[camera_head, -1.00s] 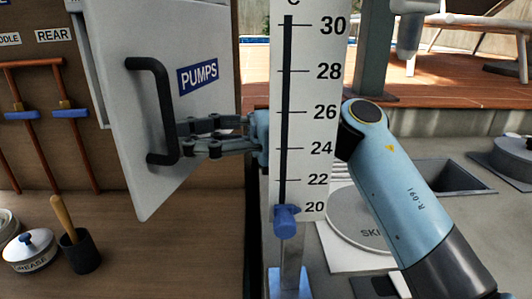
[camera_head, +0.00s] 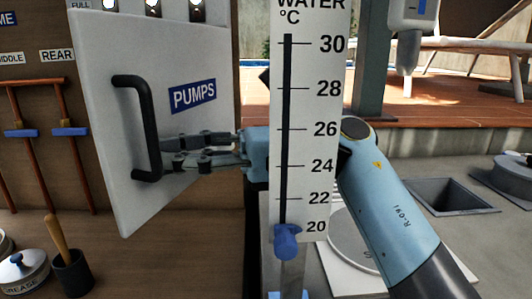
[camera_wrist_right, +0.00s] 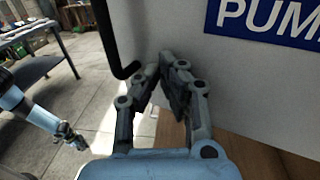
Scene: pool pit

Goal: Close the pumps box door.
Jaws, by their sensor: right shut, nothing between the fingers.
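The pumps box door (camera_head: 200,50) is a light grey panel with a blue PUMPS label (camera_head: 193,96) and a black bar handle (camera_head: 150,130). It stands ajar, its handle-side edge swung out toward me. My right gripper (camera_head: 165,152) reaches in from the right, shut and empty, its tips at the door face beside the handle. The wrist view shows the shut fingers (camera_wrist_right: 168,65) against or very near the door (camera_wrist_right: 240,80), right of the handle (camera_wrist_right: 120,50). My left gripper (camera_wrist_right: 72,138) shows small in the wrist view; its jaws are unclear.
A water thermometer board (camera_head: 310,120) stands in front of my right arm. Left of the door hang orange pipes with blue valve handles (camera_head: 70,132). Below are a grease pot (camera_head: 25,275) and a dark cup with a wooden handle (camera_head: 73,275). A square opening (camera_head: 450,195) lies right.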

